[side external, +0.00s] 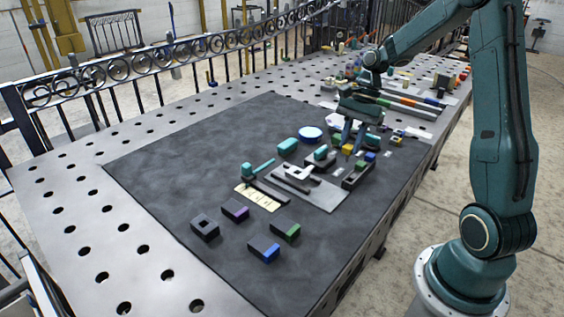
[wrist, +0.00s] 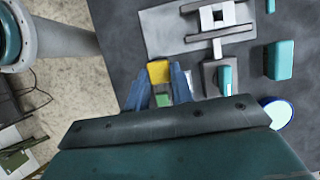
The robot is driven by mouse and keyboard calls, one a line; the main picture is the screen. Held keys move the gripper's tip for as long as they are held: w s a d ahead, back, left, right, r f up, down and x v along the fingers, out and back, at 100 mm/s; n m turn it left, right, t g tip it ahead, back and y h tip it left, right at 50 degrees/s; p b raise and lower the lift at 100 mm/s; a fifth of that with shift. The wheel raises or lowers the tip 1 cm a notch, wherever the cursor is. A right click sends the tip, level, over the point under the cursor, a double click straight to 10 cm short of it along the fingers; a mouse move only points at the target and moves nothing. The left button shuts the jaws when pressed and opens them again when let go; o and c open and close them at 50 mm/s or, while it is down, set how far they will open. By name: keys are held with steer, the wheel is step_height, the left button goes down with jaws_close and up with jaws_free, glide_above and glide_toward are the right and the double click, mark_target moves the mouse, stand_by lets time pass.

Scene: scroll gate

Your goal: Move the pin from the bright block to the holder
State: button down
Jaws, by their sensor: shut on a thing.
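My gripper (side external: 349,141) is low over the right part of the dark mat. In the wrist view its blue fingers (wrist: 160,88) are closed around a small yellow-topped piece (wrist: 159,71), which I take for the pin. A green patch (wrist: 163,100) shows between the fingers, nearer the palm. The yellow piece (side external: 347,149) also shows at the fingertips in the side view. A dark block with a green top (side external: 357,178) is just in front of the gripper. A dark block with a square opening (side external: 205,228) stands at front left. Which block is the bright one or the holder is unclear.
A grey plate (side external: 320,197) carries a white slide piece (side external: 296,171). A dark block with a teal insert (wrist: 225,78), a teal block (wrist: 284,60) and a round blue-rimmed dish (wrist: 275,113) are close by. Several colour-ended dark blocks lie in front. The mat's left side is clear.

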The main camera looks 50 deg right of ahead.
steer(key=shift+s+d+f, duration=0.15)
steer(key=shift+s+d, duration=0.1)
steer(key=shift+s, duration=0.55)
steer(key=shift+f, duration=0.1)
steer(key=shift+f, duration=1.95)
steer(key=shift+f, duration=1.9)
stand_by(1.1)
steer(key=c, duration=0.7)
jaws_free()
steer(key=shift+o, duration=0.2)
steer(key=shift+r, duration=0.2)
